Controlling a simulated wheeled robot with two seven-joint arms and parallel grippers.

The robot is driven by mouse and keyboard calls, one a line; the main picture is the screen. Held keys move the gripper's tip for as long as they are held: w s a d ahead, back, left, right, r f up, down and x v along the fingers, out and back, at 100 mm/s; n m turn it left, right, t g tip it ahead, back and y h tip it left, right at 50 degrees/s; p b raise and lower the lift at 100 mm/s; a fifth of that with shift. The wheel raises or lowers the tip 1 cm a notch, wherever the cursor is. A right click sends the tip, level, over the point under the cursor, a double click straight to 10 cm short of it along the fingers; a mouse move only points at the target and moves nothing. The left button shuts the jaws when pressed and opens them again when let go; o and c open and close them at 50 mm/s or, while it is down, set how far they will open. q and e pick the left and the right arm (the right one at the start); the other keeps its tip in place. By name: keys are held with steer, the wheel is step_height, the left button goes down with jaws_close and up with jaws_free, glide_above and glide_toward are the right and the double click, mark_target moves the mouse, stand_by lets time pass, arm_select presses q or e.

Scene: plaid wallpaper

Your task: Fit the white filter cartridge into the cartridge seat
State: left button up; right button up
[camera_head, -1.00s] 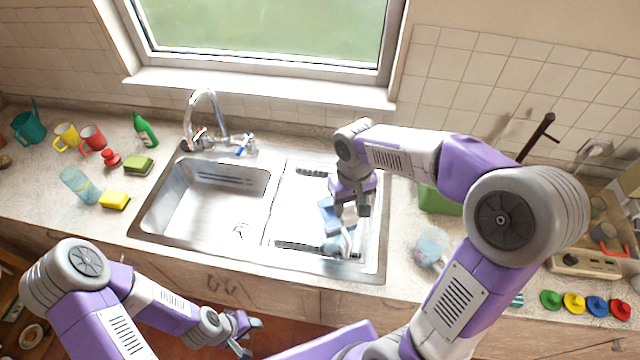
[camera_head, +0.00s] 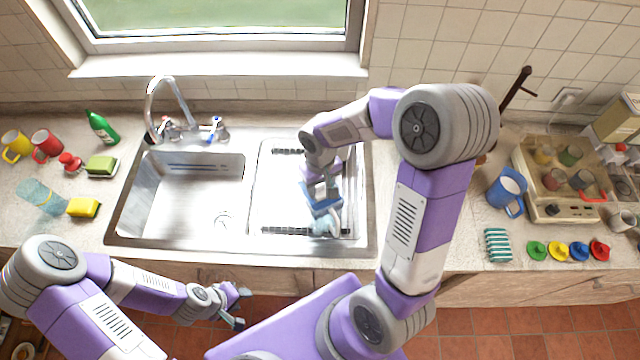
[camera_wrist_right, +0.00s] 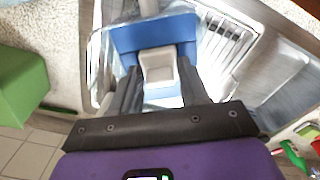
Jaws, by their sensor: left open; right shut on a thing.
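The white filter cartridge (camera_wrist_right: 158,68) is between the fingers of my right gripper (camera_wrist_right: 158,80), which is shut on it. A blue part (camera_wrist_right: 153,33), probably the cartridge seat, surrounds the cartridge in the right wrist view. I cannot tell whether the cartridge is inside it or just above it. The blue part also shows in the head view (camera_head: 324,206), over a clear vessel (camera_head: 325,227) on the drainboard. The right gripper (camera_head: 322,188) hides the cartridge there. My left gripper (camera_head: 241,307) is open and empty in front of the counter, low at the left.
The sink basin (camera_head: 187,205) is left of the drainboard (camera_head: 275,190). A tap (camera_head: 165,120) stands behind it. A yellow sponge (camera_head: 83,207) and mugs are at the left. A green box (camera_wrist_right: 22,85) shows in the right wrist view.

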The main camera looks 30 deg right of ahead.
steer(key=shift+f, duration=0.1)
steer(key=shift+f, duration=0.15)
steer(key=o, duration=1)
steer(key=shift+o, duration=0.2)
steer(key=shift+r, duration=0.2)
step_height(320, 180, up, 12)
steer(key=shift+p, duration=0.3)
